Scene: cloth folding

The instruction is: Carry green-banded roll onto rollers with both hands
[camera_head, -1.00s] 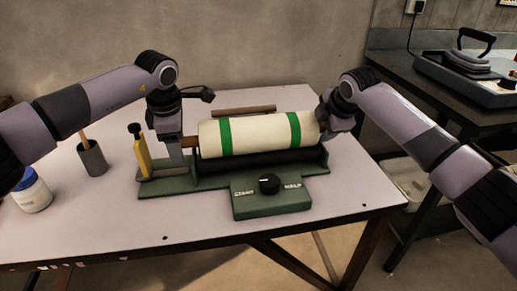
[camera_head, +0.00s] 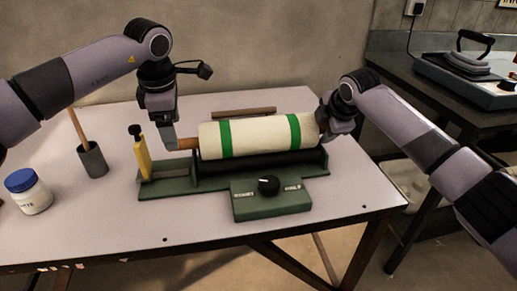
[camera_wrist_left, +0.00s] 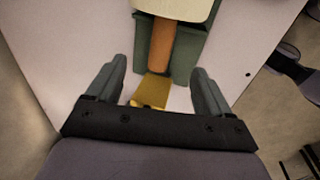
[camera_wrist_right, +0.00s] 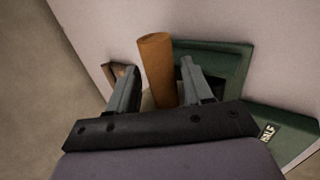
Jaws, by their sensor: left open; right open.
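The cream roll with two green bands (camera_head: 258,136) lies level on the black rollers (camera_head: 262,161) of the green machine (camera_head: 272,200). Its brown core sticks out at the left end (camera_head: 187,143). My left gripper (camera_head: 172,148) is open beside that end; in the left wrist view the core end (camera_wrist_left: 160,48) lies beyond and between the spread fingers. My right gripper (camera_head: 327,136) is at the right end; in the right wrist view its open fingers stand on both sides of the brown core (camera_wrist_right: 157,68). The roll's underside is partly hidden.
A dark cup with a stick (camera_head: 93,160) and a white jar with a blue lid (camera_head: 27,192) stand at the left. A brown rod (camera_head: 244,112) lies behind the roll. The front of the table is clear.

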